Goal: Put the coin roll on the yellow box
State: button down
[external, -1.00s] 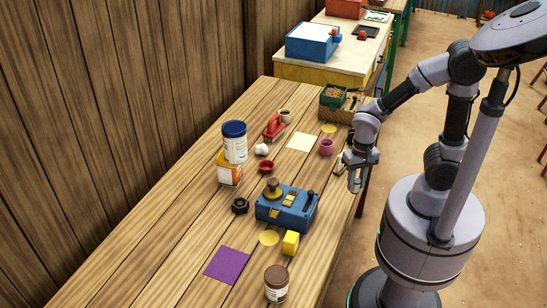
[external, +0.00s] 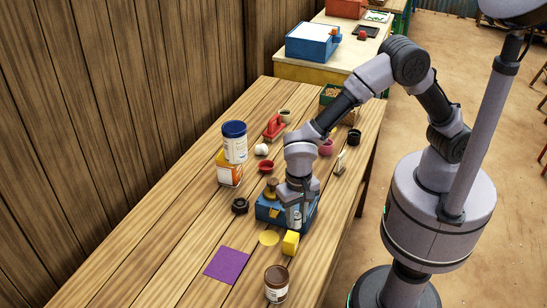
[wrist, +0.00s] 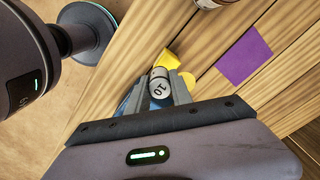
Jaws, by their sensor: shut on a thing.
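The coin roll (wrist: 159,84) is a pale cylinder with a dark band and "10" on its end. My gripper (wrist: 161,90) is shut on it in the wrist view. In the external view my gripper (external: 295,222) points down in front of the blue balance and hides part of it; the roll is hard to make out there. The yellow box (external: 291,243) stands on the table just below my gripper in the picture. It also shows in the wrist view (wrist: 167,58), beyond the coin roll, with its top bare in the external view.
The blue balance (external: 267,212) with a brass weight (external: 272,184) stands beside my gripper. A blue-lidded tin (external: 235,143) stands on an orange-and-white container (external: 229,172).

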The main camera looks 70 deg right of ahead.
jog(key=f, duration=0.1)
jog(key=f+b, duration=0.1)
jog(key=w+f+b, duration=0.1)
jog(key=shift+a+f, duration=0.4)
jog(key=shift+r, duration=0.15)
jog(key=c, duration=1.1)
grip_release()
jog(key=shift+c, duration=0.2)
